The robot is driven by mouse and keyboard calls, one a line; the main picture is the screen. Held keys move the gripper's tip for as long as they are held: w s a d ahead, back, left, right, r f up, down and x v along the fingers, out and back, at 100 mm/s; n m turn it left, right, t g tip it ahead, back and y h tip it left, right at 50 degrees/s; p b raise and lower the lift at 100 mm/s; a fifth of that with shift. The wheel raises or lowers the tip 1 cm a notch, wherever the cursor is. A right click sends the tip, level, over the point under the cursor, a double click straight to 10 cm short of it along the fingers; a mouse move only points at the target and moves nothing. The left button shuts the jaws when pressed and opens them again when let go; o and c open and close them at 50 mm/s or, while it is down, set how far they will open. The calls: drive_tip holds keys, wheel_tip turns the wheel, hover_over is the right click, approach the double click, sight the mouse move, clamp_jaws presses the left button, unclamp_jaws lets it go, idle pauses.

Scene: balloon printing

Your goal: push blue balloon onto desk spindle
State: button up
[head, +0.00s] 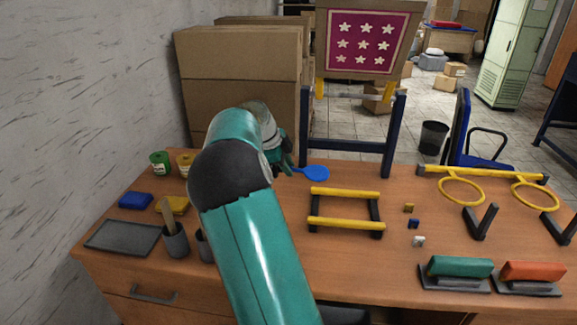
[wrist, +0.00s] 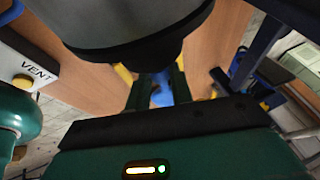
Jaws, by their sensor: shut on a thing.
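The blue balloon (head: 314,173) is flat, with a round end pointing right, near the back edge of the desk. My gripper (head: 289,168) is shut on its left end, partly hidden by my arm in the head view. In the wrist view, the balloon (wrist: 162,95) shows as a blue patch between the two green fingers of my gripper (wrist: 158,90). I cannot make out the desk spindle in either view. My arm covers part of the desk's left half. Whether the balloon touches anything besides the fingers cannot be told.
Yellow rings (head: 461,204) and green (head: 460,267) and orange (head: 531,271) blocks are at right. Paint jars (head: 160,163) and a grey tray (head: 122,237) are at left.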

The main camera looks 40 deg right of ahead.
drive_tip(key=shift+w+a, duration=0.25)
drive_tip(key=shift+w, duration=0.05)
idle(0.5)
drive_tip(key=o, duration=0.8)
drive_tip(key=shift+o, duration=0.2)
drive_tip(key=shift+v, duration=4.5)
